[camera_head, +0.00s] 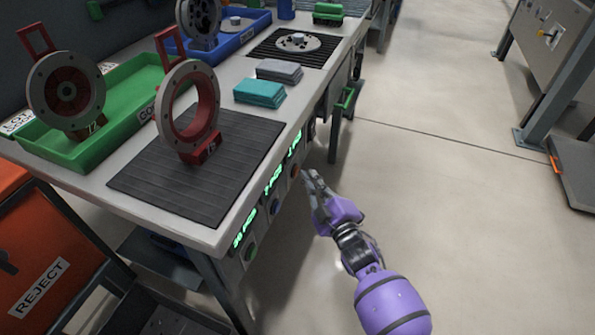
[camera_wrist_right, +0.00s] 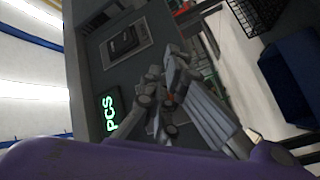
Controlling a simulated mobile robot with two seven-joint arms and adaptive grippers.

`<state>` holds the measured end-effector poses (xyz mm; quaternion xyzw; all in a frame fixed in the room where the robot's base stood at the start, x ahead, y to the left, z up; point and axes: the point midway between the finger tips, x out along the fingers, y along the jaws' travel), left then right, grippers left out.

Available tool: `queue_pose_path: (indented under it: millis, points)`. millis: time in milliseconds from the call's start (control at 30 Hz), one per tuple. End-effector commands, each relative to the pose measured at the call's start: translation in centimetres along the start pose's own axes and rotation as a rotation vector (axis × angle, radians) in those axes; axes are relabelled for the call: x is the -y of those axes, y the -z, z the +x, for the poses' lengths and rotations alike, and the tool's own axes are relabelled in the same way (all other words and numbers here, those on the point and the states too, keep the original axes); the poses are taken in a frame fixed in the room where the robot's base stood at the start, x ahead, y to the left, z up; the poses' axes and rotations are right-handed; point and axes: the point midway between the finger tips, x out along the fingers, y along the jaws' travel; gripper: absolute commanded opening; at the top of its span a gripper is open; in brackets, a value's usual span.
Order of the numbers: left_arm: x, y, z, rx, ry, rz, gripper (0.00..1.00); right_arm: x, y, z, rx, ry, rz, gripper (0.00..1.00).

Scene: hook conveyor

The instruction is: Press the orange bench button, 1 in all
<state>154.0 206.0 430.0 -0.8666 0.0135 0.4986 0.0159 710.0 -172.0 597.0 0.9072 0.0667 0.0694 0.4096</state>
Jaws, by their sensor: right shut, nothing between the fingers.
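The orange button (camera_head: 295,171) sits on the bench's front face, beside a lit green display. My right gripper (camera_head: 309,178) is shut and empty. Its fingertips point at the bench front, just right of the orange button in the head view; I cannot tell whether they touch it. In the right wrist view the gripper (camera_wrist_right: 172,75) covers the middle and a lit PCS display (camera_wrist_right: 110,112) shows to its left; the button cannot be made out clearly there. My left gripper is not in view.
A blue button (camera_head: 275,206) and a green button (camera_head: 251,251) sit along the same front face. On the bench are a dark mat (camera_head: 235,150) with a red ring part (camera_head: 190,140), a green tray (camera_head: 60,153) and teal blocks (camera_head: 258,93). An orange reject bin (camera_head: 50,265) stands left.

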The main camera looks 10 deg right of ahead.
Motion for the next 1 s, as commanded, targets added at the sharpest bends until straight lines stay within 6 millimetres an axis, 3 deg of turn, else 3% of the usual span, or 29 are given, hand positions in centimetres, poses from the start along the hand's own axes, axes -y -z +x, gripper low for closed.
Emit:
queue_pose_path:
  millis: [1000]
  points:
    - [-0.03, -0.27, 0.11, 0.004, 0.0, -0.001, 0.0, 0.45, 0.42, 0.6, 0.0, 0.0, -0.001, 0.0]
